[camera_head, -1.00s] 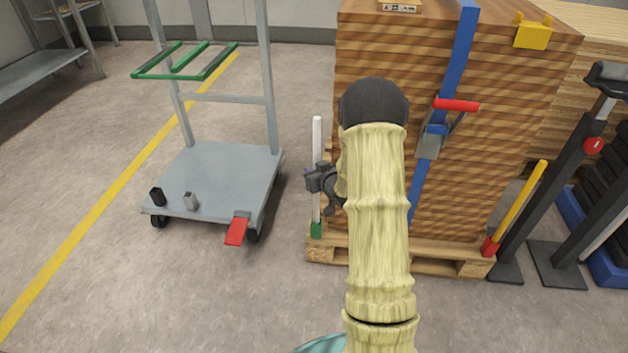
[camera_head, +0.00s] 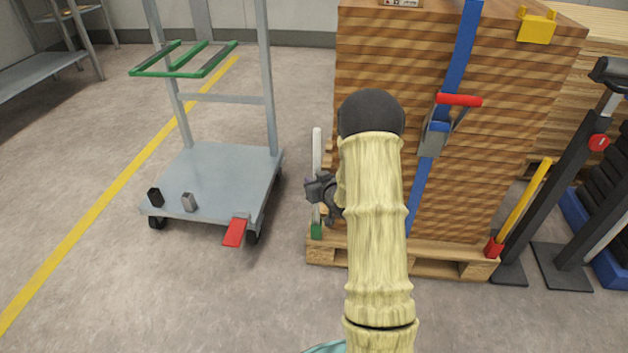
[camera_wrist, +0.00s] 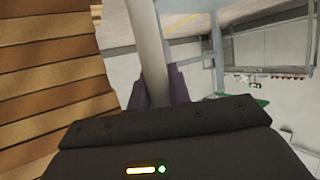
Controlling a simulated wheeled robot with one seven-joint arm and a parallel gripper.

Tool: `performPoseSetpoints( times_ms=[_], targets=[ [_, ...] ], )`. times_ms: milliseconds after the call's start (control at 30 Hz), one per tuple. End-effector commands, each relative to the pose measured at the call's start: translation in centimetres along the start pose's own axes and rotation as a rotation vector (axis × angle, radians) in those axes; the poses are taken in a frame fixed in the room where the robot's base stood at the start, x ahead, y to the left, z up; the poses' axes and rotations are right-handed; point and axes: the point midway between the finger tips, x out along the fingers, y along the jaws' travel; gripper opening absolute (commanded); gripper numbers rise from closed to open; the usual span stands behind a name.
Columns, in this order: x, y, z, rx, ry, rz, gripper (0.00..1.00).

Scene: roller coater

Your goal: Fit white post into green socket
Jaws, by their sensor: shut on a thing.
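The white post (camera_head: 317,150) stands close to upright at the left front corner of the pallet. My gripper (camera_head: 315,188) is shut around its lower half. The green socket (camera_head: 316,230) sits on the pallet's corner directly below. The post's lower end appears at or in the socket's top; I cannot tell how deep it is. In the wrist view the post (camera_wrist: 148,48) runs between my two dark fingers (camera_wrist: 156,88), and its lower end and the socket are hidden.
A stack of wooden boards (camera_head: 395,50) with a blue strap (camera_head: 462,50) stands on the pallet (camera_head: 430,262), close to the right of the post. A yellow post (camera_head: 525,205) stands in a red socket (camera_head: 494,246). A grey trolley (camera_head: 225,175) is at left, with clear floor between.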

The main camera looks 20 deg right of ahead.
Motion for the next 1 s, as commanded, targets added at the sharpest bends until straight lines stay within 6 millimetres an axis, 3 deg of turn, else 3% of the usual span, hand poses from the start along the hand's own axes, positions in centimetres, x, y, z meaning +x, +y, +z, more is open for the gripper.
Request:
performPoseSetpoints(
  times_ms=[100,133,200,233,533,700,1000],
  targets=[
    [0.0,0.0,0.0,0.000,0.002,0.000,0.00],
    [0.0,0.0,0.0,0.000,0.001,0.000,0.25],
    [0.0,0.0,0.0,0.000,0.001,0.000,0.39],
    [0.0,0.0,0.0,0.000,0.001,0.000,0.41],
    [-0.1,0.0,-0.1,0.000,0.001,0.000,0.41],
    [-0.6,0.0,-1.6,0.000,0.002,0.000,0.41],
    [-6.3,0.1,-1.5,0.003,-0.002,0.002,0.41]
  ],
)
